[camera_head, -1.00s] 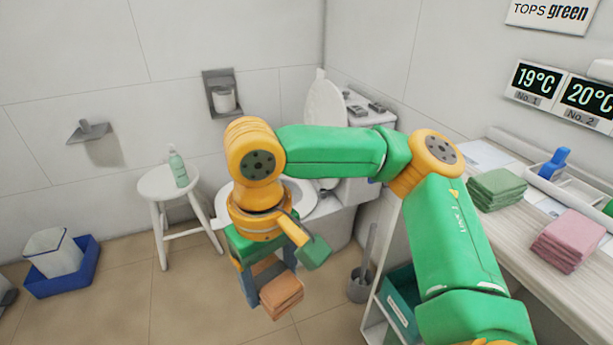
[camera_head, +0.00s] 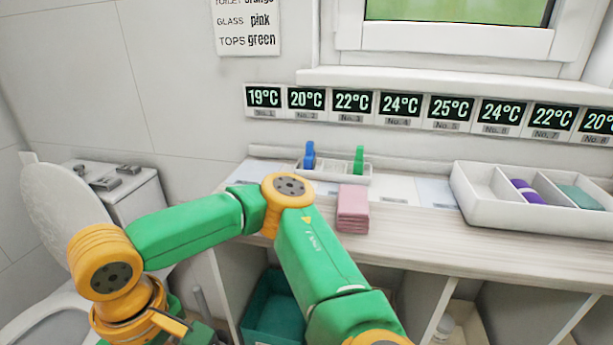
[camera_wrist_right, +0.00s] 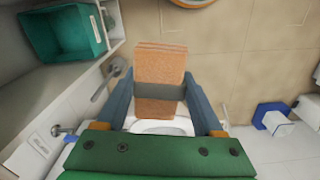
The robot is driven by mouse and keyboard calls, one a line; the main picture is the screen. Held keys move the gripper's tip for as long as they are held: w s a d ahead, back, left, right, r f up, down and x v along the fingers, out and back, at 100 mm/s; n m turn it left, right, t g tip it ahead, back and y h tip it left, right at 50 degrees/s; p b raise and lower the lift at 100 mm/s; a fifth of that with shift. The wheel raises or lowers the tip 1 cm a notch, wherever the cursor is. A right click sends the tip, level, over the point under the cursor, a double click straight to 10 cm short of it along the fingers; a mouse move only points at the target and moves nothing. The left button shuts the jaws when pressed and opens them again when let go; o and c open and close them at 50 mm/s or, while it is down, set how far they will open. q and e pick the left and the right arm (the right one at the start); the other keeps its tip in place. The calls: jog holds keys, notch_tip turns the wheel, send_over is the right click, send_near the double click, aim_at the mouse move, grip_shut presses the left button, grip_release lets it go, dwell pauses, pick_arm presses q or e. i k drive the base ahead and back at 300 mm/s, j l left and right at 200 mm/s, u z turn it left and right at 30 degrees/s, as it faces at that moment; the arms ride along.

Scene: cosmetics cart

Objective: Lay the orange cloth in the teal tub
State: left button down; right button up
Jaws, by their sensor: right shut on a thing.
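The orange cloth (camera_wrist_right: 160,62), a folded block, is between the fingers of my right gripper (camera_wrist_right: 160,92) in the right wrist view. The gripper is shut on it, above the toilet. The teal tub (camera_head: 272,318) stands in the open shelf under the counter in the head view, partly hidden by my right arm. It also shows at the upper left of the right wrist view (camera_wrist_right: 62,30), apart from the cloth. In the head view the right fingers and the cloth are out of sight. My left gripper is in neither current view.
A wooden counter (camera_head: 400,245) above the tub holds a pink cloth stack (camera_head: 353,208) and a white divided tray (camera_head: 475,205). The toilet tank (camera_head: 125,195) is at left. A shelf divider (camera_head: 440,315) stands right of the tub.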

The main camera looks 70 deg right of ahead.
aim_at(284, 323)
jog(key=i+j+z, duration=0.2)
jog(key=z, duration=0.3)
jog(key=i+j+z, duration=0.15)
jog(key=z, duration=0.35)
jog(key=j+z, duration=0.35)
jog(key=z, duration=0.15)
jog(key=i+j+z, duration=0.1)
jog(key=j+z, duration=0.4)
jog(key=i+l+z, duration=0.2)
jog(key=i+j, duration=0.1)
jog(key=i, duration=0.3)
jog(key=i+j, duration=0.1)
jog(key=i, duration=0.3)
